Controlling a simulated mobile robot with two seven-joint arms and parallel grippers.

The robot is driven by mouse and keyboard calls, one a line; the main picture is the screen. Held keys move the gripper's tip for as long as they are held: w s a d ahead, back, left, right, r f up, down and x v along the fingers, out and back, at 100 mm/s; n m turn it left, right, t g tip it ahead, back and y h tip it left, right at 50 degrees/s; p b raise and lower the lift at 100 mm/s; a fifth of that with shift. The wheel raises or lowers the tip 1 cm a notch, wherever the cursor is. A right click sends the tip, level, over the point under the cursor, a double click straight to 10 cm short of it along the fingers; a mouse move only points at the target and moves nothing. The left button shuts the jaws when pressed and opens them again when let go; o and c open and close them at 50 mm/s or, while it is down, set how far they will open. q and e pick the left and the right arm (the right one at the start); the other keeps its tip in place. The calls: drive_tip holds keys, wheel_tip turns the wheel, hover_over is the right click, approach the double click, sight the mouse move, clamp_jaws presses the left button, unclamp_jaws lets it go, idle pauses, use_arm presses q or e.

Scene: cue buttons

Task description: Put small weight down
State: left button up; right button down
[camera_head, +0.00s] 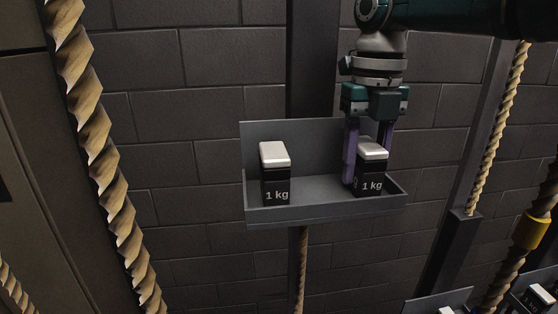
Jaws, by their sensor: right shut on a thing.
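Two small black weights with pale tops, each marked 1 kg, are on a grey tray (325,210) in front of the wall. The left weight (276,184) stands upright and free near the tray's left end. My right gripper (368,165) points down from above and is shut on the right weight (371,183), with its purple fingers on either side of it. This weight is at the tray's right end; I cannot tell whether its base touches the tray floor. My left gripper is not in view.
A thick rope (100,150) hangs at the left and a thinner rope (500,125) at the right. More weights (541,293) and another tray (437,302) show at the lower right. The tray's middle, between the two weights, is clear.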

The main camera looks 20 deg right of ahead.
sight(367, 143)
drive_tip(key=c, duration=0.8)
unclamp_jaws()
drive_tip(key=shift+f, duration=0.1)
drive_tip(key=shift+c, duration=0.2)
drive_tip(key=shift+o, duration=0.8)
drive_tip(key=shift+r, duration=0.3)
wheel_tip(367, 143, up, 12)
drive_tip(key=shift+f+b, duration=0.15)
drive_tip(key=shift+b, duration=0.75)
